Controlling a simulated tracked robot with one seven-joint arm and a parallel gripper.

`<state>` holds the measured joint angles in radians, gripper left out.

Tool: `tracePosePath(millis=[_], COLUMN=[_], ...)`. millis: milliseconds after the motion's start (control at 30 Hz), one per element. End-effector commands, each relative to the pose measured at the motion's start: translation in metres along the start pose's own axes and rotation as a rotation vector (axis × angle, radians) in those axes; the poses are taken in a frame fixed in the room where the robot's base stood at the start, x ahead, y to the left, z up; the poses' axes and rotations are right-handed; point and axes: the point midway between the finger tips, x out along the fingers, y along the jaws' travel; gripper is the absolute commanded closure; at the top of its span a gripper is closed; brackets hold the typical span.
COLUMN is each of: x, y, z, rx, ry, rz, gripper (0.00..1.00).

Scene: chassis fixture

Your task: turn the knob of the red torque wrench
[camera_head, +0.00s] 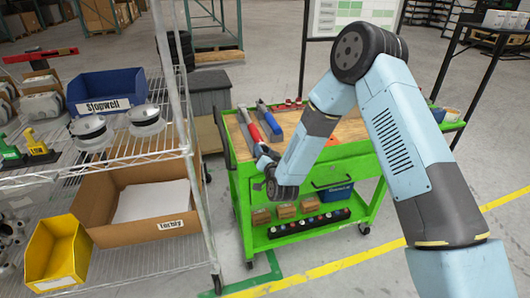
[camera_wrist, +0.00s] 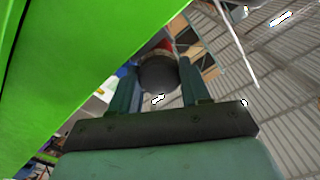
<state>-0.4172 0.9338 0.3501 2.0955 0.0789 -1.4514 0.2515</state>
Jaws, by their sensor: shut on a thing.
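The red torque wrench (camera_head: 252,129) lies at the left end of the wooden top of the green cart (camera_head: 290,232), with its near end toward my gripper. My gripper (camera_head: 261,153) is at that near end, partly hidden by my own wrist in the head view. In the wrist view, my gripper (camera_wrist: 158,82) has one finger on each side of a dark round knob (camera_wrist: 158,75) and is shut on it. A bit of red shows behind the knob. The knob's marks and its turn angle cannot be told.
A blue-handled tool (camera_head: 268,122) lies just right of the red wrench. A wire shelf (camera_head: 130,150) with bins stands close on the left, its post near the cart. The cart's lower shelf holds small boxes (camera_head: 286,211). Open floor lies in front and right.

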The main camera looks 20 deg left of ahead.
Motion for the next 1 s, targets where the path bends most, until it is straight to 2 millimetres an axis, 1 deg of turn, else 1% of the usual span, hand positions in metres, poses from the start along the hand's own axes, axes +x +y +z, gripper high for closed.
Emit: tracePosePath(millis=[300, 733, 767, 1000], x=[0.0003, 0.0001, 0.0001, 0.0000], y=[0.0003, -0.0002, -0.0002, -0.0001], z=[-0.0003, 0.0002, 0.0003, 0.0005], rx=[0.083, 0.090, 0.090, 0.089], ry=[0.001, 0.000, 0.000, -0.001], rz=[0.000, -0.001, -0.001, -0.001], gripper=[0.84, 0.84, 0.51, 0.28])
